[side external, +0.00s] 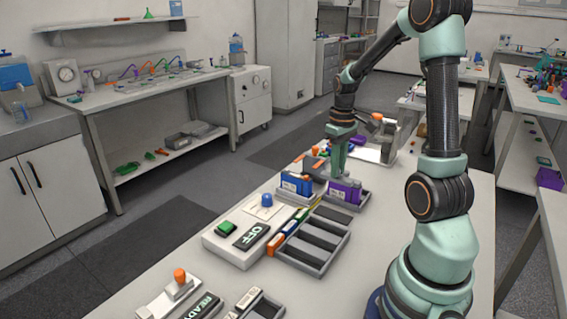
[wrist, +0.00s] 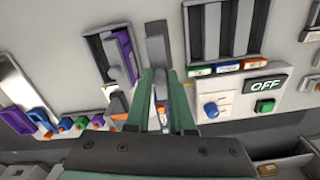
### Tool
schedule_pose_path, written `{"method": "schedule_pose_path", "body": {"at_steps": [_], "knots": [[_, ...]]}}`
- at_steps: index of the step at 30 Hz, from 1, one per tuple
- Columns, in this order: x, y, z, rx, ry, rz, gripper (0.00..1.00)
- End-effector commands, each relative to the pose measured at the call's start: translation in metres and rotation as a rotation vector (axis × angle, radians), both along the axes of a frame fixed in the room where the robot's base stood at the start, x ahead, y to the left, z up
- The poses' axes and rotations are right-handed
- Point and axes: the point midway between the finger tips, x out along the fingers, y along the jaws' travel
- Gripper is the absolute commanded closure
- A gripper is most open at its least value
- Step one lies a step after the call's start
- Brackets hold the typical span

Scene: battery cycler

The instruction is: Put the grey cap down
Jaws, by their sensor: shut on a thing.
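My gripper (wrist: 158,72) points down with its two green fingers close together, shut on the grey cap (wrist: 157,52). The cap shows as a plain grey piece at the fingertips in the wrist view. In the side view my gripper (side external: 337,174) is above the trays, close to the purple block (side external: 345,190), and I cannot make out the cap there. Whether the cap touches anything below is not clear.
A tray with a blue block (side external: 295,184) stands left of the purple block's tray. A slotted grey rack (side external: 318,245) is nearer the camera, beside a white box with an OFF sign (side external: 252,236). A dark grey pad (side external: 333,214) lies between the trays and the rack.

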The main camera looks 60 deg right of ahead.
Motion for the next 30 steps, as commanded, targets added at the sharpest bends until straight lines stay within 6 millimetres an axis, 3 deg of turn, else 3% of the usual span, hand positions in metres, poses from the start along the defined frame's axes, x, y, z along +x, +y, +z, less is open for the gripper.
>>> {"method": "schedule_pose_path", "body": {"at_steps": [3,9,22,30], "knots": [[-0.001,0.001,-0.031,0.005,0.006,0.000,1.00],[0.000,0.000,-0.065,0.003,0.002,0.000,1.00],[0.000,0.000,-0.108,0.001,0.002,0.000,1.00],[0.001,0.000,-0.112,0.000,-0.001,0.000,1.00]]}}
